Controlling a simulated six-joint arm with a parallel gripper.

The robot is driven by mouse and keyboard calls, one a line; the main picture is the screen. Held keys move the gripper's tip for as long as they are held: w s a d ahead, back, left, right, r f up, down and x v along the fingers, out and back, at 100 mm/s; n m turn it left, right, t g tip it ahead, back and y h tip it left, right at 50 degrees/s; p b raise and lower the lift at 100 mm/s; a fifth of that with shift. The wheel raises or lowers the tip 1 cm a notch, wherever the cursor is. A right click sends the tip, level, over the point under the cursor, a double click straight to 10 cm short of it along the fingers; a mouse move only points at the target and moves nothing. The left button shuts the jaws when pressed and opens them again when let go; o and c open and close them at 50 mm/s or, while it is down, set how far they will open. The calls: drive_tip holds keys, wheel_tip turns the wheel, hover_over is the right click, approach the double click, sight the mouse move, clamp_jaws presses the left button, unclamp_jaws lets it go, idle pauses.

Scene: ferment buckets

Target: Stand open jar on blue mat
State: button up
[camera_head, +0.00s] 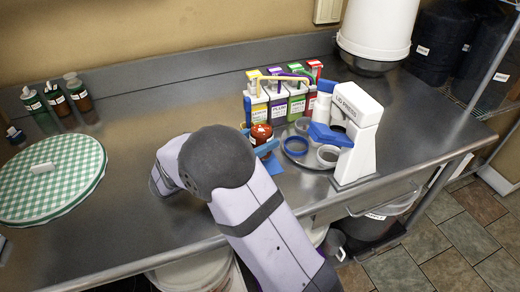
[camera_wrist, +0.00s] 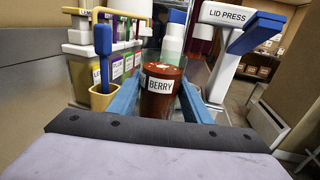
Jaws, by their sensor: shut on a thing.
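The jar labelled BERRY (camera_wrist: 160,88), with red-brown contents and no lid that I can see, stands upright between the two blue fingers of my gripper (camera_wrist: 160,78) in the wrist view. My gripper is shut on it. In the head view the jar (camera_head: 262,132) shows just right of my wrist, with the blue gripper (camera_head: 264,146) around it. The jar's base is hidden, so I cannot tell whether it touches the counter. A small blue patch (camera_head: 273,166) shows below the gripper; it may be part of the blue mat, mostly hidden by my arm.
A caddy of labelled containers with coloured tops (camera_head: 283,98) stands behind the jar.

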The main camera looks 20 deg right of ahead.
drive_tip(key=shift+f, duration=1.8)
drive_tip(key=shift+f, duration=0.15)
drive_tip(key=o, duration=1.5)
drive_tip(key=shift+c, duration=0.2)
drive_tip(key=shift+a, duration=0.15)
drive_tip(key=b+v, duration=0.1)
drive_tip(key=v, duration=1)
drive_tip(key=shift+s+a+b, duration=0.2)
drive_tip(key=shift+a+b, duration=0.15)
drive_tip(key=shift+b, duration=0.05)
